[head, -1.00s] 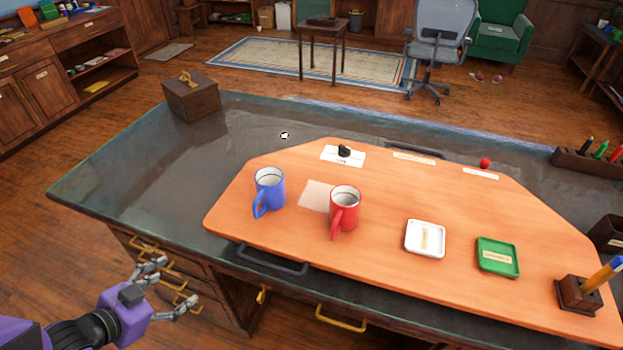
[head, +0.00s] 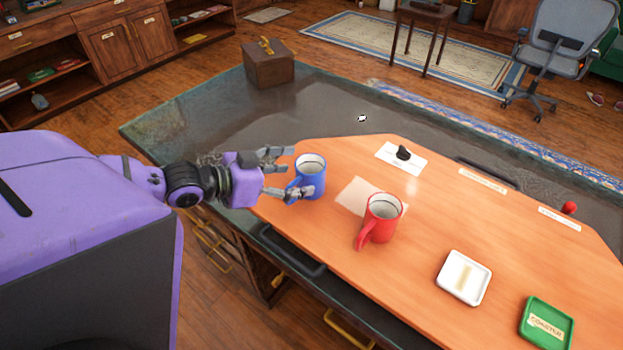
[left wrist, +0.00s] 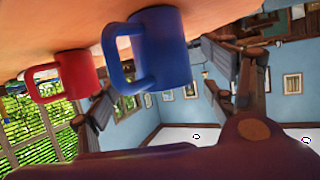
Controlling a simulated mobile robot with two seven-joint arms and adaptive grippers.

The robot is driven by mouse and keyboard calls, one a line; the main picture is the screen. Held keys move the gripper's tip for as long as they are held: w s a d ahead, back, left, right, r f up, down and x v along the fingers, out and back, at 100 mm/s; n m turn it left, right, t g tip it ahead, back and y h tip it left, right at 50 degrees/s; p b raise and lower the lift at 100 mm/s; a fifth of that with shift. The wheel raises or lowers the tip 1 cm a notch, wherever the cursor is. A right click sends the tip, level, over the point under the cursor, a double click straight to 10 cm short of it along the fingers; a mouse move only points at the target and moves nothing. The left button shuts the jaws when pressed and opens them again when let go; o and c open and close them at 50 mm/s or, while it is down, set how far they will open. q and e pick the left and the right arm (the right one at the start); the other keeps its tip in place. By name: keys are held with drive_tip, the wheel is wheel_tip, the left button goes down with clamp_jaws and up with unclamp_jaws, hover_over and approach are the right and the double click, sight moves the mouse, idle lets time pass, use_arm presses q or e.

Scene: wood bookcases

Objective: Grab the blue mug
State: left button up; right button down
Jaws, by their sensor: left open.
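The blue mug (head: 311,176) stands upright on the left end of the orange tray board, its handle toward the front left. My left gripper (head: 285,172) is open at the mug's left side, with one finger behind and one in front near the handle. I cannot tell whether the fingers touch it. In the left wrist view the blue mug (left wrist: 162,50) appears upside down between the open fingers (left wrist: 165,85), its handle to the left. My right gripper is in neither view.
A red mug (head: 382,218) stands close to the right of the blue one. A white coaster (head: 464,277) and a green coaster (head: 546,324) lie farther right. A wooden box (head: 268,66) stands at the desk's far left corner. The dark desk top behind the board is mostly clear.

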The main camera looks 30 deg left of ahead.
use_arm(q)
drive_tip(key=x, duration=0.4)
drive_tip(key=shift+w, duration=0.3)
drive_tip(key=c, duration=1.4)
drive_tip(key=shift+r, duration=0.15)
drive_tip(key=shift+c, duration=0.5)
drive_tip(key=shift+r, duration=0.1)
